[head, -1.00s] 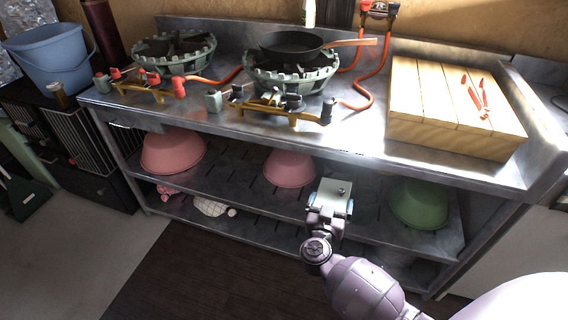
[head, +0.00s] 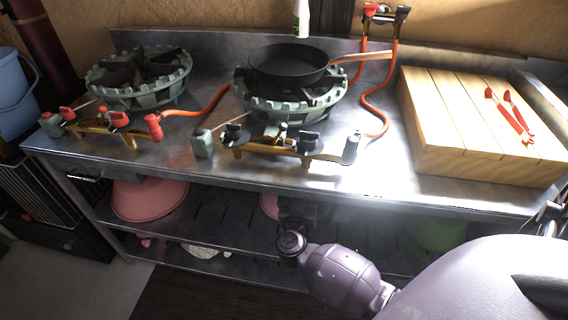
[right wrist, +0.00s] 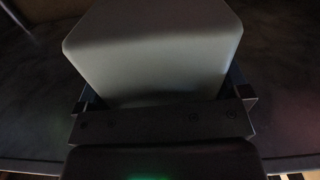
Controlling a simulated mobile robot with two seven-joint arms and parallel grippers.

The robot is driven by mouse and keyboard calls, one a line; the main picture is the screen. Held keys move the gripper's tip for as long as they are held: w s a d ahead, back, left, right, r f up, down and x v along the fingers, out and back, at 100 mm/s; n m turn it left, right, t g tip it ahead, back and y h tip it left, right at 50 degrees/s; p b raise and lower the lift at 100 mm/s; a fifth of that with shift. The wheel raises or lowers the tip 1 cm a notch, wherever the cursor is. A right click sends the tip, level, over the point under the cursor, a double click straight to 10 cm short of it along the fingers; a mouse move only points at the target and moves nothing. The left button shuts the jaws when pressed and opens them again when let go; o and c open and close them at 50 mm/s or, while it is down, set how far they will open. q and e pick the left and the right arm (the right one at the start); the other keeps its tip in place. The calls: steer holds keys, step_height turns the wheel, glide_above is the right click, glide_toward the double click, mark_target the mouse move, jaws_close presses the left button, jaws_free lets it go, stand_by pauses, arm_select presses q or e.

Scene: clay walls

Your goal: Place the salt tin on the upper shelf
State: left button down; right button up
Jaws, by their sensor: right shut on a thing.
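The salt tin (right wrist: 152,45) is a pale, plain box with rounded corners, seen close up in the right wrist view. My right gripper (head: 299,210) is shut on it, with a finger at each side. In the head view this gripper is at the upper shelf (head: 232,222), below the counter's front edge. The counter and the dark wrist hide the tin there. I cannot tell whether the tin touches the shelf. My left gripper is not in view.
On the upper shelf are a large pink bowl (head: 150,198), another pink bowl (head: 269,206) beside my gripper, and a shadowed green bowl (head: 438,233). The counter (head: 385,165) overhangs, carrying burners, a black pan (head: 288,64) and a wooden board (head: 455,120). A lower shelf (head: 262,272) runs beneath.

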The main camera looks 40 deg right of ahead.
steer(key=f, duration=0.1)
steer(key=f+b, duration=0.1)
steer(key=f, duration=0.2)
steer(key=shift+s+b, duration=0.3)
step_height(320, 180, down, 15)
steer(key=b, duration=0.7)
steer(key=shift+w+f+b, duration=0.1)
steer(key=shift+f+b, duration=0.05)
steer(key=shift+b, duration=0.2)
steer(key=shift+f, duration=0.3)
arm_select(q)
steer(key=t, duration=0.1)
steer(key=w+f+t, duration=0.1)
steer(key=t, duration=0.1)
arm_select(e)
steer(key=shift+w+r, duration=0.1)
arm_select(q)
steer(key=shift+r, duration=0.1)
